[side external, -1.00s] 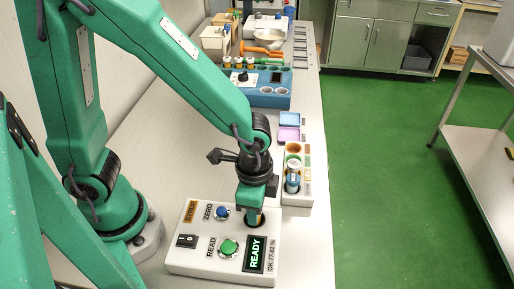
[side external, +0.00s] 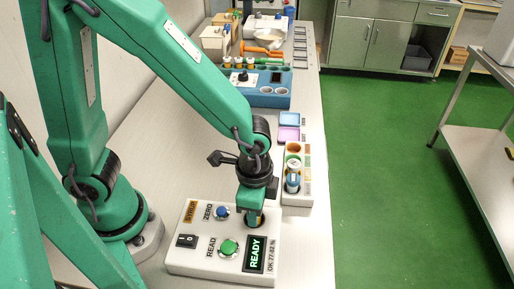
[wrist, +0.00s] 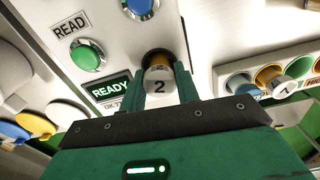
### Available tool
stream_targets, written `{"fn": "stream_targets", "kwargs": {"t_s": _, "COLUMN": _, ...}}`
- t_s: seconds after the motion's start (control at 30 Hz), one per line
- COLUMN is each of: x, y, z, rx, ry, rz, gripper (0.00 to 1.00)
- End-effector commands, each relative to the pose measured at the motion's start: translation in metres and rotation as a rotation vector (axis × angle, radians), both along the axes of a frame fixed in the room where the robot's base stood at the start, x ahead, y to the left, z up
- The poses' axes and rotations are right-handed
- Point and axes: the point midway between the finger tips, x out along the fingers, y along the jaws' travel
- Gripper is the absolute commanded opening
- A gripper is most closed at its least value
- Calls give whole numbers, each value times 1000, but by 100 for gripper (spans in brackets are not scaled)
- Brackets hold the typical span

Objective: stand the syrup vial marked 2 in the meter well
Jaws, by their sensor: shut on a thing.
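The syrup vial marked 2 (wrist: 159,86) has a white cap with a black 2 and an amber body. My gripper (wrist: 161,84) is shut on it, one finger on each side of the cap. The vial's far end is at the dark round meter well (wrist: 157,54), and seems to be inside its mouth; how deep it sits is hidden. In the side external view my gripper (side external: 251,216) points straight down at the white meter (side external: 188,262), beside its READY screen (side external: 256,252). The fingers hide most of the vial there.
The meter carries a green READ button (side external: 229,247), a blue ZERO button (side external: 222,212) and a black switch (side external: 187,241). A white rack (side external: 297,198) with a vial marked 1 (wrist: 281,86) stands just behind. A blue block (side external: 262,100) is farther back.

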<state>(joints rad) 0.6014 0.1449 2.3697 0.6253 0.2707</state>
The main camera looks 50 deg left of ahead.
Motion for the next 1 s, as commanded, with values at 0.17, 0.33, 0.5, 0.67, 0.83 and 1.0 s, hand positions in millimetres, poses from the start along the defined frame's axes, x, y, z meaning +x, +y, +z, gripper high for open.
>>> {"fn": "stream_targets", "kwargs": {"t_s": 0.17, "x": 0, "y": 0, "z": -3, "rx": 1, "ry": 1, "rz": 0, "gripper": 9}}
{"fn": "stream_targets", "kwargs": {"t_s": 0.33, "x": 0, "y": 0, "z": -5, "rx": 1, "ry": 2, "rz": 0, "gripper": 9}}
{"fn": "stream_targets", "kwargs": {"t_s": 0.5, "x": 0, "y": 0, "z": -6, "rx": 1, "ry": 1, "rz": 0, "gripper": 40}}
{"fn": "stream_targets", "kwargs": {"t_s": 0.67, "x": 0, "y": 0, "z": -6, "rx": 1, "ry": 1, "rz": 0, "gripper": 40}}
{"fn": "stream_targets", "kwargs": {"t_s": 0.83, "x": 0, "y": 0, "z": -6, "rx": 0, "ry": 0, "rz": 0, "gripper": 40}}
{"fn": "stream_targets", "kwargs": {"t_s": 1.0, "x": 1, "y": 0, "z": 0, "rx": -1, "ry": -2, "rz": 0, "gripper": 40}}
